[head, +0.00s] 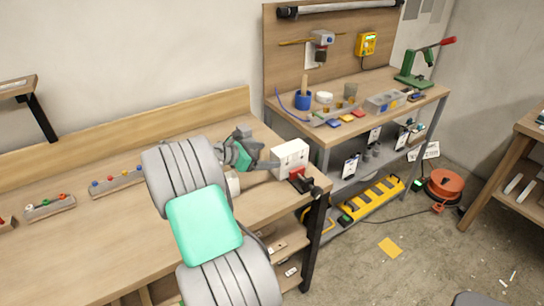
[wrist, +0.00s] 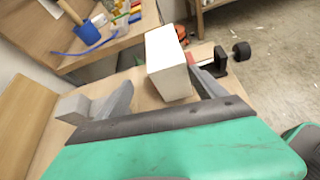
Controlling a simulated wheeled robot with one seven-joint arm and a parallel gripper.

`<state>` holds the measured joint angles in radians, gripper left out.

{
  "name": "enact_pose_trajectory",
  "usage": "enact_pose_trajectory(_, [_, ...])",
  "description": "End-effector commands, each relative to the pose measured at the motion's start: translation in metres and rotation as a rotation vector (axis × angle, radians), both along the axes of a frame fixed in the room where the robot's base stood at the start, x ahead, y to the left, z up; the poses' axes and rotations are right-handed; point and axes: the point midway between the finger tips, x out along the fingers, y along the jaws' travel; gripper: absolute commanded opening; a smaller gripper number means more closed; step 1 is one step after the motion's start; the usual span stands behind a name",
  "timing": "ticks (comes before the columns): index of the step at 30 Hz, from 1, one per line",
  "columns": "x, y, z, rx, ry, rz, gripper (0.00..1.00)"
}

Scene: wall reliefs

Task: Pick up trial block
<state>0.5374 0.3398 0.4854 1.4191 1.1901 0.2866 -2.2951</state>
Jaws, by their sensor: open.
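A white block (head: 290,158) with small dark marks on its front, likely the trial block, is at the right end of the long wooden bench. It also shows in the wrist view (wrist: 168,65), upright beyond my fingers. My gripper (head: 267,158) is open, just left of the block in the head view. In the wrist view my gripper (wrist: 162,82) has its fingers spread, with the block between their tips but closer to the right finger. I cannot tell whether a finger touches it.
A small red and black vise (head: 303,182) stands right beside the block at the bench edge. A grey block (wrist: 73,108) is near my left finger. A second workbench (head: 400,105) with a blue cup (head: 303,100) and tools stands behind. Racks of small coloured pieces (head: 117,182) lie left.

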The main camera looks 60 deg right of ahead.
Motion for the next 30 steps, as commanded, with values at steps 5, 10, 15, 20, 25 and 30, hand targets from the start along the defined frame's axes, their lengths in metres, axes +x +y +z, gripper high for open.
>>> enact_pose_trajectory(5, [-0.015,-0.013,0.001,-0.004,0.145,0.003,0.80])
enact_pose_trajectory(10, [-0.018,-0.021,-0.004,-0.004,0.152,0.009,0.80])
enact_pose_trajectory(15, [-0.029,-0.039,-0.012,-0.003,0.150,0.012,0.80])
enact_pose_trajectory(20, [-0.045,-0.061,-0.023,-0.001,0.149,0.011,0.80])
enact_pose_trajectory(25, [-0.050,-0.072,-0.028,-0.003,0.148,0.013,0.80])
enact_pose_trajectory(30, [-0.050,-0.072,-0.028,-0.003,0.147,0.013,0.78])
